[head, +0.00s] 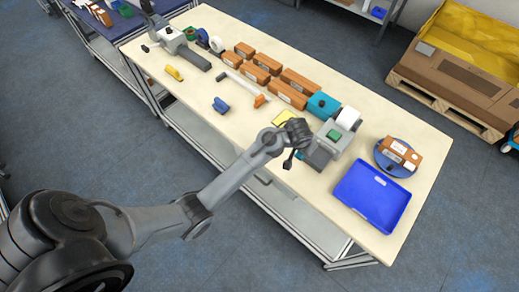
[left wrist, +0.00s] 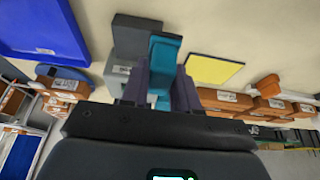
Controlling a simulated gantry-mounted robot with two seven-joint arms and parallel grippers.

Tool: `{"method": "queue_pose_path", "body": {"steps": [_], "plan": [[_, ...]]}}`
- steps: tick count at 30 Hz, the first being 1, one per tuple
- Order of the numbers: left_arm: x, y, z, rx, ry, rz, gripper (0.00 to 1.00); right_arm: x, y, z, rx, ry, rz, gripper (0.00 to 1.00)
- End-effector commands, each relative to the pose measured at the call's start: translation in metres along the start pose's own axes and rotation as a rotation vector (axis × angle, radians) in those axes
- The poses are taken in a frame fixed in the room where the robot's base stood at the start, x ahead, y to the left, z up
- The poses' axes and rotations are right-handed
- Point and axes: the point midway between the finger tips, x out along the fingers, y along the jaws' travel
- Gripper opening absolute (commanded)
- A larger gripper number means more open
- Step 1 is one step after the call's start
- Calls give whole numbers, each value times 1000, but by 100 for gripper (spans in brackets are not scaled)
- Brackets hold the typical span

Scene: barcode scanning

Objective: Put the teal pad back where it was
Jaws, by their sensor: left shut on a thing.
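My left gripper (head: 291,158) is above the table, between the yellow pad and the grey device. In the left wrist view the left gripper (left wrist: 160,92) is shut on the teal pad (left wrist: 164,55), which stands up between its fingers. In the head view I cannot make out the held pad behind the gripper. A yellow pad (head: 284,118) lies flat on the table, and it also shows in the left wrist view (left wrist: 213,69). My right gripper is not in view.
A grey device (head: 325,150) with a green top and a white roll (head: 347,118) stands close to the gripper. A blue tray (head: 373,196) and a brown box (head: 400,151) on a round blue stand are at the right. Several brown boxes (head: 290,93) line the back.

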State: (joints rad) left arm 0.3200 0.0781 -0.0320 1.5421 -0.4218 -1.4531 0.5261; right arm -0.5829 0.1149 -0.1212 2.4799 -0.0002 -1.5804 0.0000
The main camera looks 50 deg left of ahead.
Motion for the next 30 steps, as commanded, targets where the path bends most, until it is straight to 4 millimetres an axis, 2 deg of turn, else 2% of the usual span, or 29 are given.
{"method": "queue_pose_path", "body": {"steps": [5, 15, 18, 22, 26, 30], "plan": [[11, -27, 3, -4, -2, -3, 0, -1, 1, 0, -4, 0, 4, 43], [45, -94, 23, -3, -3, -4, 0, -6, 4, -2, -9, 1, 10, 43], [53, -108, 27, -2, -1, -2, 0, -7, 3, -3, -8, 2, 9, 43], [59, -119, 30, -2, 0, -2, 0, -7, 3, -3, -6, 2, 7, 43], [62, -122, 32, -1, 0, -1, 0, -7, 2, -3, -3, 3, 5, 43], [74, -123, 38, 0, -2, -2, 0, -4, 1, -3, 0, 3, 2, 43]]}}
